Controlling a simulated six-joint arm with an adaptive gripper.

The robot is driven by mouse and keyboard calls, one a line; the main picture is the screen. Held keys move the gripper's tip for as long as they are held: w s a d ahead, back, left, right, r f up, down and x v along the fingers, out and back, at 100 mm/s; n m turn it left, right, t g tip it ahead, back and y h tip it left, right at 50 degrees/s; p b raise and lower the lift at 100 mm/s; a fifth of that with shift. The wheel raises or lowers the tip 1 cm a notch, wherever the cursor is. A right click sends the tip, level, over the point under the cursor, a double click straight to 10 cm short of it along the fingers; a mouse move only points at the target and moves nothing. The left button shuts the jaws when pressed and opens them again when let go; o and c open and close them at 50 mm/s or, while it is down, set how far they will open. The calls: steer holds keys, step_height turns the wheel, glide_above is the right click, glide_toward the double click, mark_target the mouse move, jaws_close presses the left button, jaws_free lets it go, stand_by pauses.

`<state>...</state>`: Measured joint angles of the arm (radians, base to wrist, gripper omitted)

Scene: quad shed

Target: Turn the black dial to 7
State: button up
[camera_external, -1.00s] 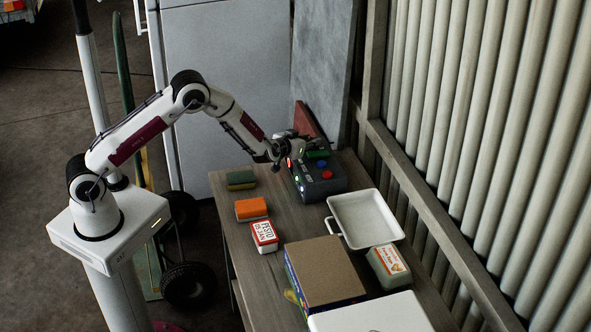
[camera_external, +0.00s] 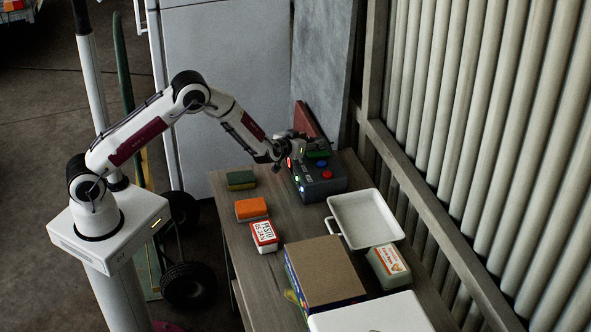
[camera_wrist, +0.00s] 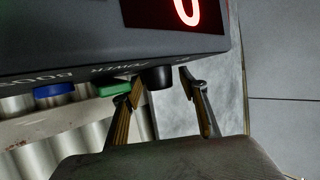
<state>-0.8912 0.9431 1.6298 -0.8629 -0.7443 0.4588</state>
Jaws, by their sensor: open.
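The dark control box (camera_external: 325,187) stands at the far end of the bench; it also fills the top of the wrist view (camera_wrist: 60,45). The black dial (camera_wrist: 157,79) sticks out from the box's edge in the wrist view. My gripper (camera_wrist: 163,86) is open, with one finger on each side of the dial; I cannot tell whether either touches it. A red lit display (camera_wrist: 187,10) beside the dial shows a curved digit cut off by the frame, so I cannot read it for certain. In the external view my gripper (camera_external: 291,148) is at the box's far left side and hides the dial.
The box also carries a blue button (camera_wrist: 54,90) and a green button (camera_wrist: 114,89). A red button (camera_external: 327,174) is on its top. Sponges (camera_external: 251,208), a white tray (camera_external: 366,218) and a cardboard-topped box (camera_external: 325,270) lie nearer on the bench. A ribbed wall (camera_external: 480,130) runs along the right.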

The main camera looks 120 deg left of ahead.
steer(key=w+v, duration=0.1)
steer(key=v, duration=1.1)
steer(key=shift+s, duration=0.45)
steer(key=shift+n+g, duration=0.5)
steer(key=shift+g, duration=0.1)
steer(key=shift+w+x, duration=0.2)
steer(key=shift+x, duration=0.85)
steer(key=shift+w+x, duration=0.25)
steer(key=shift+x, duration=0.85)
steer(key=shift+a+f, duration=0.1)
steer(key=shift+x, duration=3.75)
steer(key=c, duration=1.1)
